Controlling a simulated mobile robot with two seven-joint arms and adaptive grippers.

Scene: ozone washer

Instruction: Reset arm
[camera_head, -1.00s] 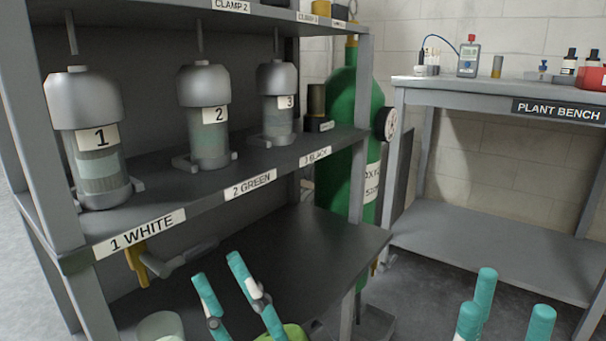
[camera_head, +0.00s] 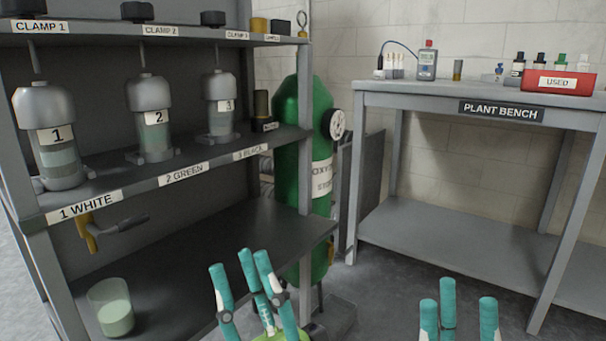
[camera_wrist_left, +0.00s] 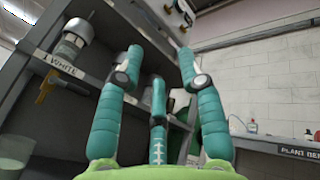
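My left gripper (camera_head: 243,268) shows at the bottom middle of the head view, in front of the shelf's lower board, its teal fingers pointing up and spread apart. In the left wrist view its fingers (camera_wrist_left: 155,75) are apart with nothing between them. My right gripper (camera_head: 458,305) shows at the bottom right of the head view; only its upright teal fingers are in frame. They stand apart with nothing seen between them, and its palm is out of frame.
A shelf rack (camera_head: 130,209) at left holds several numbered grey vessels (camera_head: 152,120). A beaker (camera_head: 112,308) of pale liquid stands on the lower board. A green oxygen cylinder (camera_head: 290,160) stands behind the rack. The plant bench (camera_head: 420,96) is at right, with a red USED tray (camera_head: 557,82).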

